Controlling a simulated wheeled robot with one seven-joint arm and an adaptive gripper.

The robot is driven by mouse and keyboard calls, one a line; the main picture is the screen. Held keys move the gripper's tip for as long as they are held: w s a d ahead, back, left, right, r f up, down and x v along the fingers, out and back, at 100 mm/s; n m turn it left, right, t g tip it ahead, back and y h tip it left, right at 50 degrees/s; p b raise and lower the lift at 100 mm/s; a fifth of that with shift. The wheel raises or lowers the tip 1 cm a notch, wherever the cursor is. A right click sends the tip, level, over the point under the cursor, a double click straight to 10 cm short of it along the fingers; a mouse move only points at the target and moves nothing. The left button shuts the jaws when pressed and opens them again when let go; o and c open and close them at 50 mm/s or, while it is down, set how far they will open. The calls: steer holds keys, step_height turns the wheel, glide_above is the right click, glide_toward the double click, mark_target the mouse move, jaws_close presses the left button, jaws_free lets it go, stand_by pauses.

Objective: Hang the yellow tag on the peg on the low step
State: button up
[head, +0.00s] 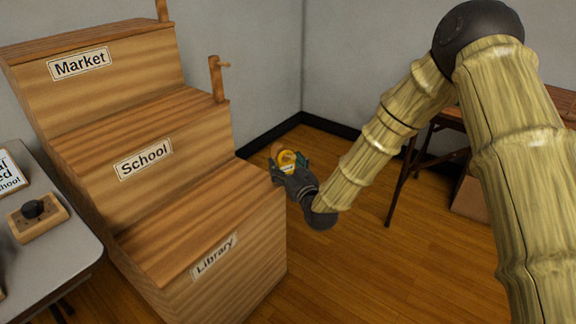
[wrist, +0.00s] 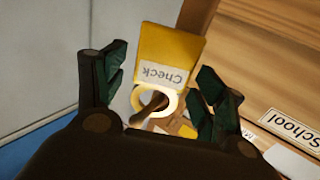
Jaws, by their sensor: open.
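The yellow tag (wrist: 168,45) carries a label reading "Check" and has a pale ring (wrist: 140,92) at one end. A brown, peg-like stick (wrist: 156,103) shows through the ring; how far the ring sits along it is unclear. In the head view the tag (head: 287,157) is small, at the back right corner of the low step (head: 190,225), labelled "Library". My gripper (wrist: 162,85) is open around the tag, with a gap visible on each side. It also shows in the head view (head: 290,166), where it hides the low step's peg.
The middle "School" step (head: 135,125) and top "Market" step (head: 95,40) rise behind, with wooden posts (head: 216,80) on their right edges. A grey table (head: 60,240) with a small wooden block (head: 38,220) stands left. Open floor (head: 350,265) lies right of the steps.

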steer(key=shift+s, duration=0.1)
steer(key=v, duration=1.2)
steer(key=s+d+f+m+g+h, duration=0.1)
steer(key=s+d+f+g, duration=0.2)
steer(key=s+f, duration=0.35)
steer(key=s+d+f+m+g+h, duration=0.1)
steer(key=s+d+f+g+h, duration=0.2)
steer(key=f, duration=0.7)
steer(key=s+d+f+g, duration=0.2)
steer(key=s+d+f, duration=0.1)
steer(key=s+f, duration=0.4)
steer(key=s+d+f+m+g+h, duration=0.1)
steer(key=s+d+f+g, duration=0.25)
steer(key=s, duration=0.45)
steer(key=s+d+f+m+g+h, duration=0.1)
steer(key=s+d+f+g, duration=0.2)
steer(key=s, duration=0.5)
steer(key=s+d+f+m+g+h, duration=0.1)
steer(key=s+d+f+g, duration=0.1)
steer(key=s+d+f, duration=0.45)
step_height(320, 180, up, 28)
steer(key=s+a+p, duration=0.2)
steer(key=p, duration=2.5)
steer(key=shift+s+r, duration=0.25)
steer(key=shift+a, duration=0.1)
